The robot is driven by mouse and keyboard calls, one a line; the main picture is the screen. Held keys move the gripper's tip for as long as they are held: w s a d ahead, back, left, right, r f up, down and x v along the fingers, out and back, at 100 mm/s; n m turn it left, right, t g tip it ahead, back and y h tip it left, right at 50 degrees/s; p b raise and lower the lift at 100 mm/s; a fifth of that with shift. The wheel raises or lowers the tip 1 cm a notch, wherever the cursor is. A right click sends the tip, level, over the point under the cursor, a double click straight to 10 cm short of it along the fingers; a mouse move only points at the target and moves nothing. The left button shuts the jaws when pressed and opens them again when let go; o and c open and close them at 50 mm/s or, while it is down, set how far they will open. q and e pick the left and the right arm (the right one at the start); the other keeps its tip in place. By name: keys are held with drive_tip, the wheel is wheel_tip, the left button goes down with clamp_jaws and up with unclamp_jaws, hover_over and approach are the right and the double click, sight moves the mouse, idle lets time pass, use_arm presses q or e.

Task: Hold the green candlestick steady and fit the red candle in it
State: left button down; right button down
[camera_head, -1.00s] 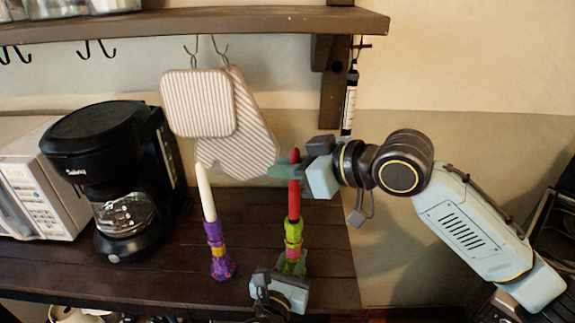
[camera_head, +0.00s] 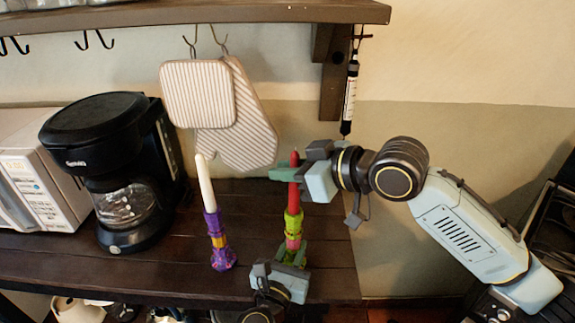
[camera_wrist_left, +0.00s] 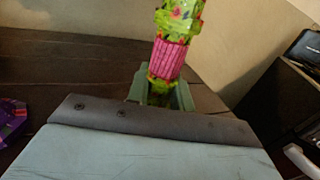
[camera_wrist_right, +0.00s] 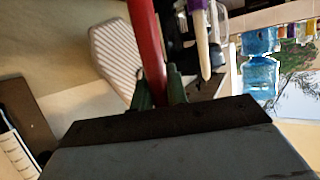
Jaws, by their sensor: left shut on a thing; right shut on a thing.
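The green candlestick (camera_head: 293,220), with a pink band, stands upright near the front right of the counter. My left gripper (camera_head: 292,258) is shut on its lower part; the left wrist view shows the fingers (camera_wrist_left: 160,92) around it below the pink band (camera_wrist_left: 168,60). The red candle (camera_head: 294,198) is upright above the candlestick, and its lower end meets the candlestick's top. How deep it sits inside is hidden. My right gripper (camera_head: 288,174) is shut on the candle's upper part; the right wrist view also shows the candle (camera_wrist_right: 147,45) between the fingers (camera_wrist_right: 158,90).
A purple candlestick (camera_head: 219,240) with a white candle (camera_head: 206,185) stands to the left. A black coffee maker (camera_head: 105,170) and a microwave (camera_head: 30,190) are farther left. Striped mitts (camera_head: 235,130) hang behind from the shelf (camera_head: 200,14). The counter's right end is close.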

drive_tip(key=shift+f, duration=0.25)
drive_tip(key=c, duration=1.3)
unclamp_jaws()
drive_tip(key=v, duration=1.2)
use_arm(q)
drive_tip(key=c, duration=1.1)
unclamp_jaws()
drive_tip(key=shift+c, duration=0.2)
